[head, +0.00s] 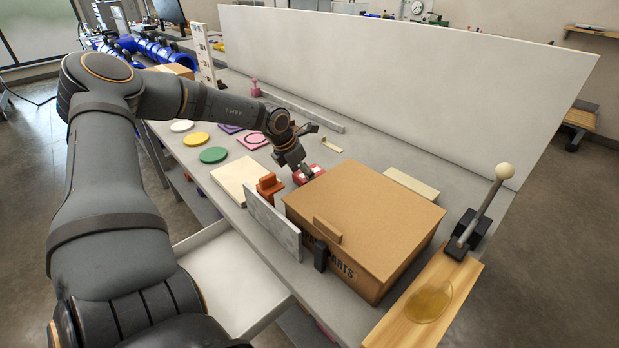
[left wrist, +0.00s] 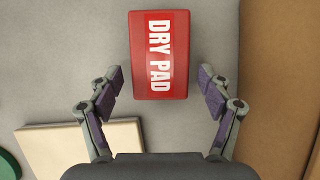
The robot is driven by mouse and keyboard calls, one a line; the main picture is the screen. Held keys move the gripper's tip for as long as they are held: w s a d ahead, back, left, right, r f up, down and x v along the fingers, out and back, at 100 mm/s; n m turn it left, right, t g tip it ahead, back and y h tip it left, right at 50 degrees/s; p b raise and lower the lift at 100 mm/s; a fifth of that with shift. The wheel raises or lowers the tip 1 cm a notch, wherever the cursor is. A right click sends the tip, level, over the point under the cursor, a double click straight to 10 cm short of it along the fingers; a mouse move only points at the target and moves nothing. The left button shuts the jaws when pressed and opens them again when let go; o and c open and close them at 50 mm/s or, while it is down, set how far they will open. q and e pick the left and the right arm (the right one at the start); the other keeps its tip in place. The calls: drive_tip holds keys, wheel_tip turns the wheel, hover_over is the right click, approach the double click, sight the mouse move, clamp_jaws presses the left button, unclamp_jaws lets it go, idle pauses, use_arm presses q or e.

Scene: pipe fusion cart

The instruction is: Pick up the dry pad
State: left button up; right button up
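The dry pad (left wrist: 158,55) is a red block with white "DRY PAD" lettering. It lies flat on the grey table. In the left wrist view it sits ahead of and between the spread fingers of my left gripper (left wrist: 160,95), with a gap on both sides. In the head view the dry pad (head: 310,174) shows just behind the brown box, partly hidden by my left gripper (head: 303,172) above it. My left gripper is open and empty. My right gripper is not in view.
A closed brown box (head: 365,215) stands close to the right of the pad. A cream board (head: 240,180), an orange block (head: 269,187) and a grey upright plate (head: 272,222) are in front. A tall white panel (head: 400,85) runs along the back. Coloured discs (head: 213,155) lie left.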

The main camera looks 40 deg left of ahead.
sight(303, 176)
use_arm(q)
drive_tip(key=c, duration=1)
wheel_tip(303, 176, up, 10)
